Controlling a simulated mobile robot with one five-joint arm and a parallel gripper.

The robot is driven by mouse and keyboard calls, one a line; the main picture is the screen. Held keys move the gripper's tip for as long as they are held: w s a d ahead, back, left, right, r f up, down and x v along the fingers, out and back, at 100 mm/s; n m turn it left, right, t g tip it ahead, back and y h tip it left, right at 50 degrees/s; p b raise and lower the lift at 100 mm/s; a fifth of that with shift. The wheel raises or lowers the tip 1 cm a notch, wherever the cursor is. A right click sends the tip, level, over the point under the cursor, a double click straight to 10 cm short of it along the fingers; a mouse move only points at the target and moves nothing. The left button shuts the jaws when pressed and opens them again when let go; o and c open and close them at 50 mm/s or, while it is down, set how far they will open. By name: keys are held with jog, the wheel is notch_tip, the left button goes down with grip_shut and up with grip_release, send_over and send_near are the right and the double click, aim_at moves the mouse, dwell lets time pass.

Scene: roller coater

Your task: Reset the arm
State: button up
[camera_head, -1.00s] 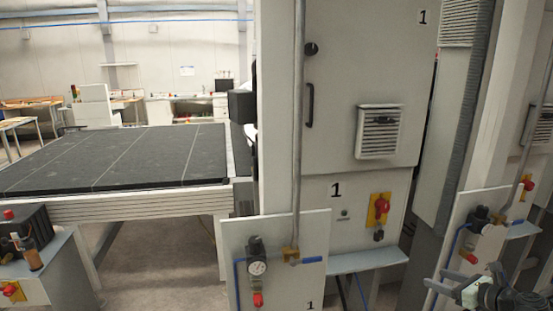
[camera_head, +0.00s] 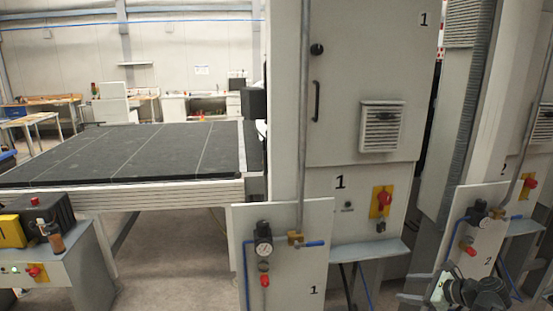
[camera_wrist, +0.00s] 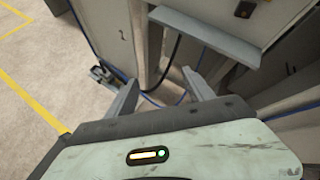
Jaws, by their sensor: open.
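My gripper (camera_wrist: 162,90) shows in the wrist view with its two grey fingers spread apart and nothing between them. Beyond the fingers are a grey cabinet side, a dark cable, a blue hose and the floor. In the head view, part of my arm shows at the bottom right corner, in front of the panel marked 2 (camera_head: 484,235). Whether the fingers touch anything cannot be told.
A valve panel marked 1 (camera_head: 285,285) stands before a tall cabinet (camera_head: 370,60) with a small shelf (camera_head: 370,250). A dark conveyor bed (camera_head: 130,155) lies left. A control box (camera_head: 45,222) stands lower left. Open floor with yellow lines (camera_wrist: 35,95) shows in the wrist view.

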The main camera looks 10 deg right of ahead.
jog(key=a+f+n+g+h, duration=0.1)
jog(key=a+f+n+g, duration=0.2)
jog(key=a+n, duration=0.6)
jog(key=w+a+f+n+g+h, duration=0.1)
jog(key=a+f+n+g+h, duration=0.1)
jog(key=a+n, duration=0.7)
jog(key=w+a+f+n+g+h, duration=0.1)
jog(key=a+f+n+g, duration=0.4)
jog(key=a, duration=1.4)
jog(key=n, duration=0.4)
jog(key=shift+w+a+f+h, duration=0.2)
jog(key=shift+f+h, duration=0.05)
jog(key=shift+h, duration=0.05)
